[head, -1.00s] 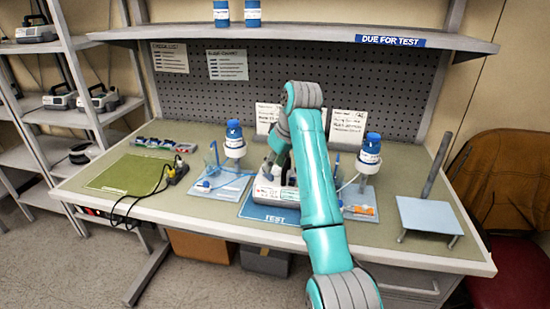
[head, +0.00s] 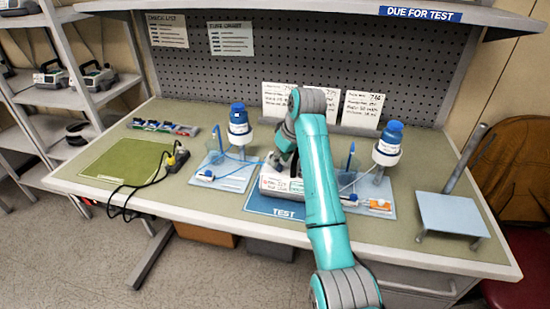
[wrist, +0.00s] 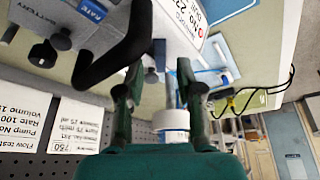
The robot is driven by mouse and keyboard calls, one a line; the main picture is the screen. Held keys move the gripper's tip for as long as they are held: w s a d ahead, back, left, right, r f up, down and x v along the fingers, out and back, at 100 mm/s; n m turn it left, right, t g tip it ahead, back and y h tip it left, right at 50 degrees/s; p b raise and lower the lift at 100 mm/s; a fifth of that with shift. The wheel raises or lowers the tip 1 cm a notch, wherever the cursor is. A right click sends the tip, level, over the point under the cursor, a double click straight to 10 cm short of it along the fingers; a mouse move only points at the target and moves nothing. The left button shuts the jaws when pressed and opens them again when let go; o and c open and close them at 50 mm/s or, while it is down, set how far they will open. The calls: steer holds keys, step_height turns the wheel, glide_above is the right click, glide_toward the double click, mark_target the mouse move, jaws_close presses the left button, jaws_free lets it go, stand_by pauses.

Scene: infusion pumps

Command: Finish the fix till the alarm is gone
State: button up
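The infusion pump (head: 270,186) is white with a dark handle. It sits on the blue TEST mat (head: 262,208) in the head view, and my arm hides much of its right side. My gripper (head: 279,158) is low over the pump's back, partly hidden by my arm. In the wrist view my gripper (wrist: 160,82) has its two green fingers apart, beside the pump's black handle (wrist: 120,50). The pump body (wrist: 180,22) shows upside down there, with BATTERY and RATE labels. Whether a finger touches the pump is unclear.
A blue-capped bottle (head: 239,122) stands left of the pump, another (head: 389,145) right. Tubing runs from both sides. A green mat (head: 130,160) and black cable (head: 150,190) lie left; a pale stand (head: 450,214) is right. White cards (head: 361,108) stand behind.

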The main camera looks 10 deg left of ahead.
steer(key=shift+x, duration=0.9)
jaws_close()
steer(key=shift+a+m, duration=0.1)
steer(key=shift+m, duration=0.2)
steer(key=m+t+h, duration=0.1)
steer(key=m, duration=0.3)
steer(key=shift+m, duration=0.4)
steer(key=m+h, duration=0.1)
steer(key=m, duration=0.1)
steer(key=m+h, duration=0.1)
steer(key=m, duration=0.2)
steer(key=shift+t+h, duration=0.3)
steer(key=shift+m, duration=0.3)
